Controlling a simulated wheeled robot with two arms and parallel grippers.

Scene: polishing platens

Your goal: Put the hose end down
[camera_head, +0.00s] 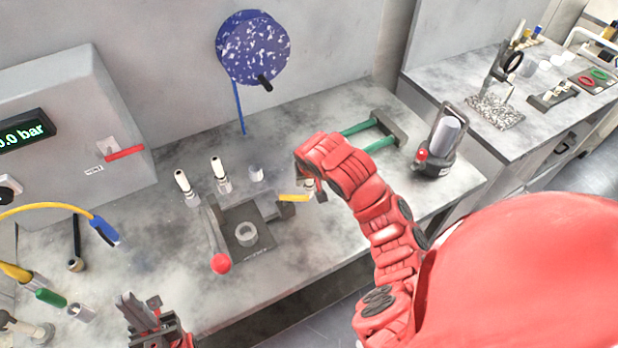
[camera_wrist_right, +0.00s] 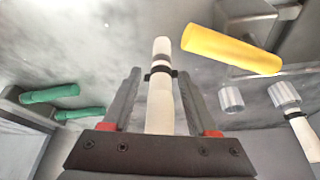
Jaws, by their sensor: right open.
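A yellow hose (camera_head: 45,207) arches in from the left edge and ends in a blue hose end (camera_head: 104,231) above the bench's left part. My right gripper (camera_head: 311,190) is open over the bench, well to the right of that hose end. In the right wrist view, a white rod with a dark band (camera_wrist_right: 161,90) shows between my right fingers (camera_wrist_right: 158,100); contact cannot be told. A yellow cylinder (camera_wrist_right: 232,50) lies beyond them; it also shows in the head view (camera_head: 294,198). My left gripper (camera_head: 147,312) appears open and empty at the front edge.
A red-knobbed lever (camera_head: 220,263) stands beside a dark plate with a grey ring (camera_head: 247,234). Two white-tipped pegs (camera_head: 186,187) (camera_head: 221,175) stand behind. Green bars (camera_head: 357,128) and a grey cylinder holder (camera_head: 440,145) are at right. A green-tipped fitting (camera_head: 50,297) lies front left.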

